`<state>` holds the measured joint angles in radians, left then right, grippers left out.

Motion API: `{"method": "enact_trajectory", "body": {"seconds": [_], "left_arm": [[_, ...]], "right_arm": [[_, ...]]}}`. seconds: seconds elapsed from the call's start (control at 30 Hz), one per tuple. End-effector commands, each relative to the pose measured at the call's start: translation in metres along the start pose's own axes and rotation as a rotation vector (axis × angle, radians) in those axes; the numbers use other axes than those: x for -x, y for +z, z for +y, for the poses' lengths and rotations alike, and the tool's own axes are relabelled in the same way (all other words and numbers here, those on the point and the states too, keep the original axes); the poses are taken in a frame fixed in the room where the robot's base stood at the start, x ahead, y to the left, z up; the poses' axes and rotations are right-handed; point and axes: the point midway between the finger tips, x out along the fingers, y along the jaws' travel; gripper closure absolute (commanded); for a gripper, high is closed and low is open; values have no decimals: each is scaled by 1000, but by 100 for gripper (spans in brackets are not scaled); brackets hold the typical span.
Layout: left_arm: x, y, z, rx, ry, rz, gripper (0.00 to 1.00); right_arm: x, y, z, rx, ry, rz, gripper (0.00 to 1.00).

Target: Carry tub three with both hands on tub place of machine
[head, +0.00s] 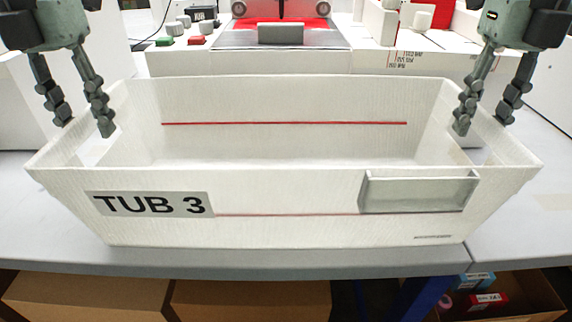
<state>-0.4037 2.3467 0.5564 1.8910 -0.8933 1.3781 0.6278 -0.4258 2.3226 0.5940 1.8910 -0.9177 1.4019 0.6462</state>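A white tub (290,232) labelled TUB 3 stands at the front of the grey table, its long side facing me. It looks empty inside, with a red line along its back wall. My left gripper (84,127) is open at the tub's left end, one finger inside the tub and the other on the outer side of the end wall's rim. My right gripper (482,127) is open at the right end in the same way. I cannot tell whether the fingers touch the walls. The tub place is not clearly visible.
A white machine (210,62) with knobs, coloured buttons and a red bed (290,32) stands behind the tub. Grey tabletop (40,225) is clear to the left and right of the tub. Cardboard boxes (85,297) stand below the front edge.

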Motion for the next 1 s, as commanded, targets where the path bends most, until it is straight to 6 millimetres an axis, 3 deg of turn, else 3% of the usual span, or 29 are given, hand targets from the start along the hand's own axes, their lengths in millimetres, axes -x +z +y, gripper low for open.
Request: {"method": "enact_trajectory", "body": {"seconds": [0.13, 0.4, 1.0], "left_arm": [[0, 0, 0, 0, 0, 0, 66], [0, 0, 0, 0, 1, 0, 99], [2, 0, 1, 1, 3, -1, 100]], "right_arm": [[0, 0, 0, 0, 0, 0, 66], [0, 0, 0, 0, 0, 0, 99], [2, 0, -1, -2, -2, -2, 100]]}}
